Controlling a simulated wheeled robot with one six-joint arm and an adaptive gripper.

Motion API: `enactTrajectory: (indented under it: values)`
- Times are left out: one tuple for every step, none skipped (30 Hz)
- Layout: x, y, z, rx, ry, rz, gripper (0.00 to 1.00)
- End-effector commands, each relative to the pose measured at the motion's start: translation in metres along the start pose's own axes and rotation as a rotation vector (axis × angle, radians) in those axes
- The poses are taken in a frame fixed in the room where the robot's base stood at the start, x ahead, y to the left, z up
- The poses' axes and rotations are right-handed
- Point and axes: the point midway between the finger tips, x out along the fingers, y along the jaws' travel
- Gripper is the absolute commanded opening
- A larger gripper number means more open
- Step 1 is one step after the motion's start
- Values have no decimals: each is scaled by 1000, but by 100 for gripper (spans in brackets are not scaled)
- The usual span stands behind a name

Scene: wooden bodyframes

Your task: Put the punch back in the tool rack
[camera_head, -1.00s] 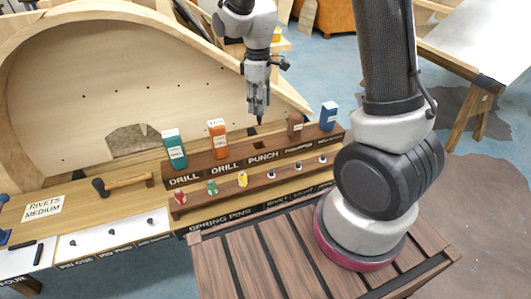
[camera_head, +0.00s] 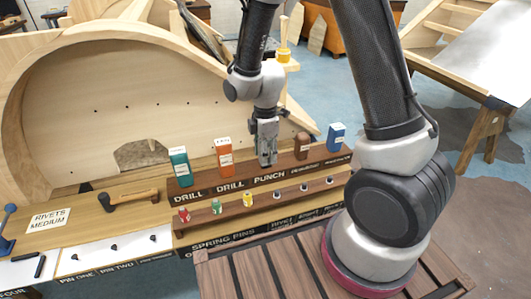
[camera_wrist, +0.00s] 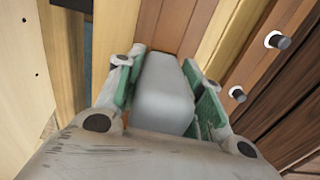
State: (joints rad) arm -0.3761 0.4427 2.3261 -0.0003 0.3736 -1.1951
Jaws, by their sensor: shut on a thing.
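The punch shows in the wrist view as a grey, rounded block (camera_wrist: 165,95) between the green pads of my gripper (camera_wrist: 163,85). My gripper is shut on it. In the head view my gripper (camera_head: 267,155) points down at the tool rack (camera_head: 222,182), just behind the PUNCH label, between the orange-and-white drill and the brown tool. The punch's lower end is hidden there, and I cannot tell how deep it sits in the slot.
On the rack stand a teal drill (camera_head: 179,167), an orange drill (camera_head: 224,157), a brown tool (camera_head: 302,146) and a blue tool (camera_head: 336,137). Small coloured pins line the lower step. A hammer (camera_head: 130,199) lies to the left. A curved wooden frame (camera_head: 90,100) rises behind.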

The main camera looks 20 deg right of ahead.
Motion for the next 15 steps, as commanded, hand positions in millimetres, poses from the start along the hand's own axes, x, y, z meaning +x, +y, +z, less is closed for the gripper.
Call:
enactTrajectory:
  values:
    - [2, 0, 0, 0, 0, 1, 4]
    - [2, 0, 0, 0, 1, 1, 4]
    - [2, 0, 0, 0, 1, 2, 4]
    - [2, 0, 0, 0, 1, 2, 4]
    - [2, 0, 0, 0, 1, 2, 4]
    - [1, 0, 0, 0, 1, 2, 4]
    - [1, 0, 0, 0, 1, 2, 4]
    - [2, 0, 0, 1, 1, 1, 4]
    - [3, 0, 0, 1, 0, 1, 4]
    - [4, 0, 0, 1, 0, 1, 4]
    - [4, 0, 0, 1, 0, 0, 4]
    - [6, 0, 0, 1, 0, 0, 4]
    - [7, 0, 0, 1, 0, 0, 4]
    - [8, 0, 0, 1, 0, 0, 4]
    - [9, 0, 0, 1, 0, 0, 4]
